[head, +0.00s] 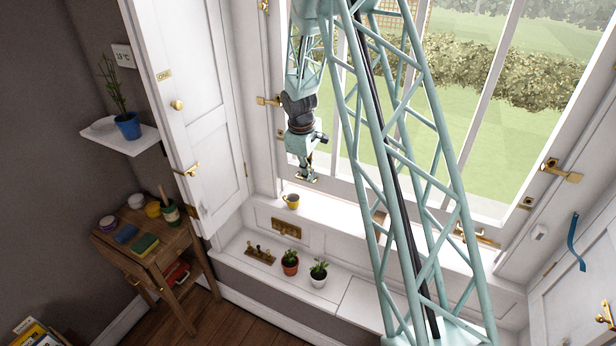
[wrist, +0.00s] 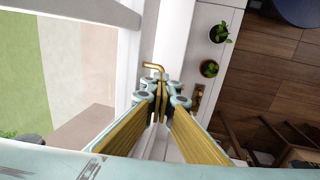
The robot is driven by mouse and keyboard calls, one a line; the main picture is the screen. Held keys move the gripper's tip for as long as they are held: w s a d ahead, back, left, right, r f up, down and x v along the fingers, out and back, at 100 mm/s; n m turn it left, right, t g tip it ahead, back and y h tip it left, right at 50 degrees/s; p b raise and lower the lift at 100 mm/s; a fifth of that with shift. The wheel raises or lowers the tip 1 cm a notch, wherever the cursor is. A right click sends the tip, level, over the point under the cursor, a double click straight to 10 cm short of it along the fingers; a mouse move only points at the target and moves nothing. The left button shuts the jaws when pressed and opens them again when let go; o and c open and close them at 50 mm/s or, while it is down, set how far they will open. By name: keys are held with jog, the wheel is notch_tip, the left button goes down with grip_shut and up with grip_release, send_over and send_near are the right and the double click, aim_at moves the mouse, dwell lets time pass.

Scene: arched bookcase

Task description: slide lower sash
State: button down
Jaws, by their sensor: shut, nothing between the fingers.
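The window (head: 492,80) has tall panes in white frames, with garden behind; I cannot tell the lower sash's edges apart, since my arm crosses the view. Brass hardware (head: 478,236) sits low at its right. My gripper (head: 307,178) hangs in front of the window's left part, above the sill. In the wrist view my gripper (wrist: 160,92) has its fingertips together and holds nothing. A bent brass piece (wrist: 153,66) shows just beyond the tips; whether they touch it is unclear. The window's white frame (wrist: 128,50) is left of the fingers.
Two potted plants, one terracotta (head: 289,268) and one white (head: 318,280), stand on the lower ledge. An open white shutter (head: 205,120) is at the left, brass latches (head: 562,172) at the right.

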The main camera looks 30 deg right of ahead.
jog(key=c, duration=3.1)
grip_release()
jog(key=shift+c, duration=0.2)
jog(key=shift+r, duration=0.1)
notch_tip(320, 180, up, 12)
jog(key=s+a, duration=0.1)
jog(key=shift+s+a+f, duration=0.15)
jog(key=shift+a+f, duration=0.1)
jog(key=shift+a, duration=0.1)
grip_shut()
